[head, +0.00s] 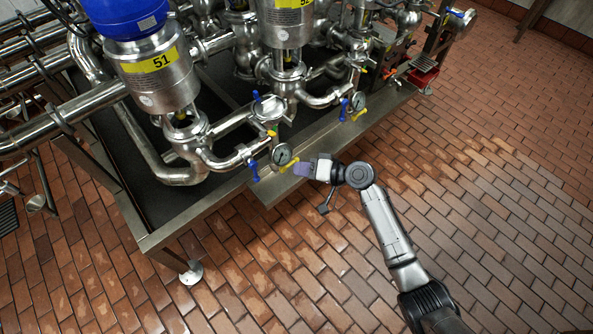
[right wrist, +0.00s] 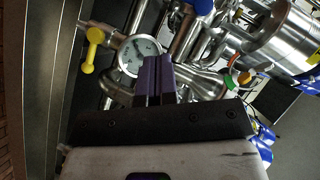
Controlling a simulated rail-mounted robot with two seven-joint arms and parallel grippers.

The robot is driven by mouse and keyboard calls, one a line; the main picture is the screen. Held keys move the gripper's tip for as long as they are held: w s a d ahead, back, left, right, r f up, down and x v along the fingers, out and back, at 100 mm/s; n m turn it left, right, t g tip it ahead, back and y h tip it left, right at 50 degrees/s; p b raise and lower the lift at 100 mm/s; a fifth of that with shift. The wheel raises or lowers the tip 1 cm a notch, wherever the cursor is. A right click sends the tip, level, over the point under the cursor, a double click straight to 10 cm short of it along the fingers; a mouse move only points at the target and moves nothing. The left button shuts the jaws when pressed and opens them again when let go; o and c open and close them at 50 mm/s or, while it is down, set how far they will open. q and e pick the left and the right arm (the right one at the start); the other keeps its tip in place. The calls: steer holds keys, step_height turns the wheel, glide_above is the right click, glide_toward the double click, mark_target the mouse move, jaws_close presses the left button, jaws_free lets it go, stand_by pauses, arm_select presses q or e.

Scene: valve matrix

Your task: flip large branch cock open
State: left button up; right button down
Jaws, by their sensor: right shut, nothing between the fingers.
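In the head view, a pressure gauge (head: 281,154) sits on the front pipework, with a yellow cock handle (head: 288,164) and a blue handle (head: 253,170) close by. I cannot tell which handle is the large branch cock's. My right gripper (head: 302,169) is shut and empty, just right of the gauge and its yellow handle. In the right wrist view, the purple fingers (right wrist: 154,80) are together, in front of the gauge (right wrist: 140,57). A yellow handle (right wrist: 92,50) shows to their left, apart from them in the picture. My left gripper is not in view.
The pipework stands on a steel skid whose front edge (head: 220,205) runs below the handles. A second gauge (head: 358,101) with blue and yellow handles sits farther right. Large vessels (head: 157,75) rise behind. The brick floor (head: 480,190) is clear at right.

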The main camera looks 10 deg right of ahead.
mark_target(255, 172)
steer(key=w+a+f+b, duration=0.2)
steer(key=a+f+b, duration=0.2)
steer(key=a, duration=0.5)
steer(key=shift+w+a+f+b, duration=0.25)
steer(key=shift+w+a+b, duration=0.1)
steer(key=shift+b, duration=0.1)
steer(key=shift+d, duration=0.1)
